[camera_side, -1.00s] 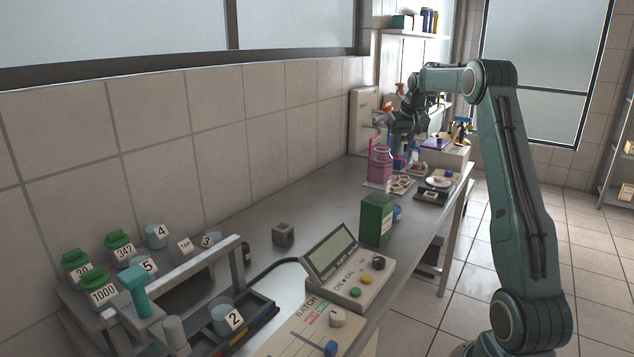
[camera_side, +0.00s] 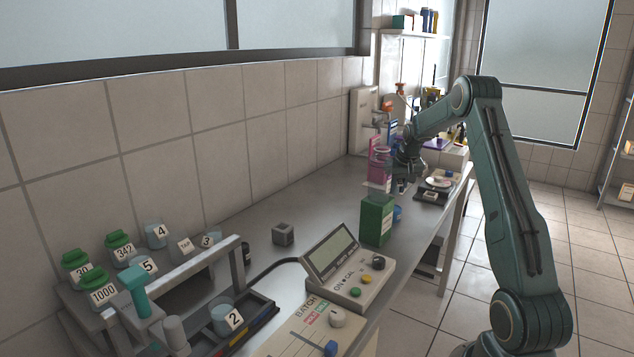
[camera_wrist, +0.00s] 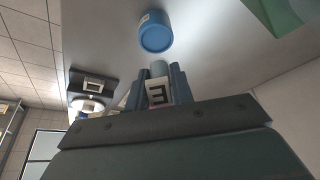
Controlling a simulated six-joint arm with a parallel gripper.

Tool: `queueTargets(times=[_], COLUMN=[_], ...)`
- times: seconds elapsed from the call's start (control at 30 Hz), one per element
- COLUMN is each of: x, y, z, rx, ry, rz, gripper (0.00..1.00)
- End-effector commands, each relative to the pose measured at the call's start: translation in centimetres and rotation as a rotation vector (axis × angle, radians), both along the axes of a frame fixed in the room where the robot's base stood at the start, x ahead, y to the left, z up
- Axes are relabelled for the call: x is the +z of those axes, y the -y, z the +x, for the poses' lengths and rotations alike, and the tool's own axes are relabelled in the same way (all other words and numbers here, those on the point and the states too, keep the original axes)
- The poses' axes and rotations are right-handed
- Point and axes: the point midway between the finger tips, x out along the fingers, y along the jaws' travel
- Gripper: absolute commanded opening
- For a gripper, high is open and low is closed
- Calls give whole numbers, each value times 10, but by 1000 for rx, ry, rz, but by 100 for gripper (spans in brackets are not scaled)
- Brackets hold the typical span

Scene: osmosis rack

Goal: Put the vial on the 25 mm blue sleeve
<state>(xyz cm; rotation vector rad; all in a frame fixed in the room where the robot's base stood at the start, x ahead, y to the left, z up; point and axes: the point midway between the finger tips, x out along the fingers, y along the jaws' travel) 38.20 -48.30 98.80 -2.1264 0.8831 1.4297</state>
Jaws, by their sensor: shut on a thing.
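My gripper (camera_wrist: 158,84) is shut on a small pale vial (camera_wrist: 159,68) with a white label (camera_wrist: 157,95) bearing a dark mark. The vial's tip shows between the fingers; the rest is partly hidden. A round blue sleeve (camera_wrist: 156,32) stands on the bench ahead of the vial in the wrist view, with a clear gap between them. Its size marking is not readable. In the side view the blue sleeve (camera_side: 397,213) is partly behind a green box. My gripper (camera_side: 402,187) is above the bench, farther back than the sleeve.
The green box (camera_side: 377,220) stands beside the sleeve; a green corner shows in the wrist view (camera_wrist: 285,12). A pink container (camera_side: 380,167) is close left of my gripper. A small dark device with a white dish (camera_side: 433,191) stands to the right.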

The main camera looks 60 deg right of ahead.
Motion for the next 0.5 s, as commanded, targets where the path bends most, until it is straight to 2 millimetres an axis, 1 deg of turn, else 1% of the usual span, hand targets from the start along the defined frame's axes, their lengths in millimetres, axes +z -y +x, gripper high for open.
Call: queueTargets(times=[0.17,0.4,0.5], x=[-8,-35,-41], y=[0,0,0], z=[0,0,0], rx=[0,0,0], ry=[-1,-2,-1], rz=[1,2,1], gripper=[0,0,0])
